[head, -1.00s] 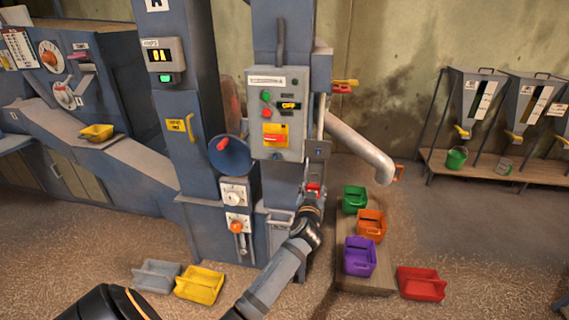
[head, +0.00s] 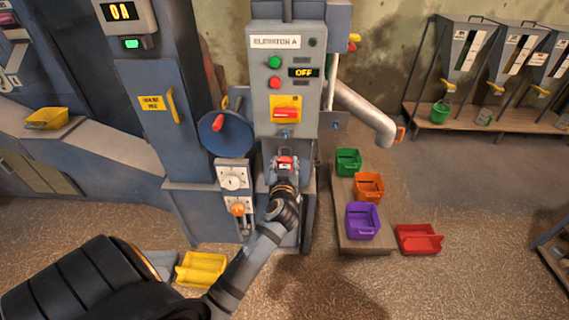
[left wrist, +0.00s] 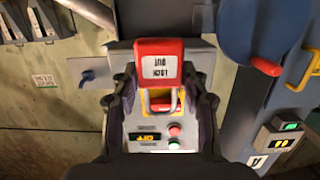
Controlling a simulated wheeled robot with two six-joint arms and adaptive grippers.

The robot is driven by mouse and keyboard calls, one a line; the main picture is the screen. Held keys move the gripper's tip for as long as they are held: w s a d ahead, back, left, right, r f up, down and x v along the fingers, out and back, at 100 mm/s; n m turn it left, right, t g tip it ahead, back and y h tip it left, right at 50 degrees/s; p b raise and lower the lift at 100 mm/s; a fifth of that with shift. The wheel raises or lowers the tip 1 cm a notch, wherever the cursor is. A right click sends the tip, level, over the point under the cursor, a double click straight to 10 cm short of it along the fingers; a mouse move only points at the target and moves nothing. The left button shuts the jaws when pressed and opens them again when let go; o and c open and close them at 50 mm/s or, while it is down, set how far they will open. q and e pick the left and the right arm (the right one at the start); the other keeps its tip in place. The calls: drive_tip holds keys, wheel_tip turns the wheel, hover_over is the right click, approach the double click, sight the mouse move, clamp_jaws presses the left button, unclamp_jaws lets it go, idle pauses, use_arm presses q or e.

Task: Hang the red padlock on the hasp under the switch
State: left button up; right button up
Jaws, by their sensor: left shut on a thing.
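The red padlock (head: 286,162) is held in my left gripper (head: 285,172), in front of the column just below the grey control box. In the left wrist view the padlock (left wrist: 159,62) sits between the two dark fingers (left wrist: 160,100), its pale shackle pointing toward the box. The red switch (head: 286,114) on its yellow plate shows OFF above it. A small blue fitting (head: 284,133) under the switch looks like the hasp; its details are too small to tell. The padlock appears below it and apart from it. My right gripper is out of view.
The grey control box (head: 259,100) carries green and red buttons. A blue disc with a red handle (head: 224,134) stands out to the left. A slanted pipe (head: 362,112) is on the right. Coloured bins stand on a low platform (head: 366,246) at lower right.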

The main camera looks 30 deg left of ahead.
use_arm(q)
drive_tip(key=shift+w+a, duration=0.75)
drive_tip(key=shift+w, duration=0.1)
drive_tip(key=shift+w+a, duration=0.15)
drive_tip(key=shift+w, duration=0.1)
drive_tip(key=shift+x, duration=1.25)
drive_tip(key=shift+r, duration=0.2)
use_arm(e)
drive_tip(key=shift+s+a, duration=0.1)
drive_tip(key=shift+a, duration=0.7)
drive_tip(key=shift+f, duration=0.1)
use_arm(q)
drive_tip(key=shift+w, duration=0.2)
drive_tip(key=shift+r+b+x, duration=0.15)
drive_tip(key=shift+b+x, duration=0.25)
drive_tip(key=shift+x, duration=0.45)
drive_tip(key=shift+r+b+x, duration=0.1)
drive_tip(key=shift+b+x, duration=0.25)
drive_tip(key=shift+x, duration=0.5)
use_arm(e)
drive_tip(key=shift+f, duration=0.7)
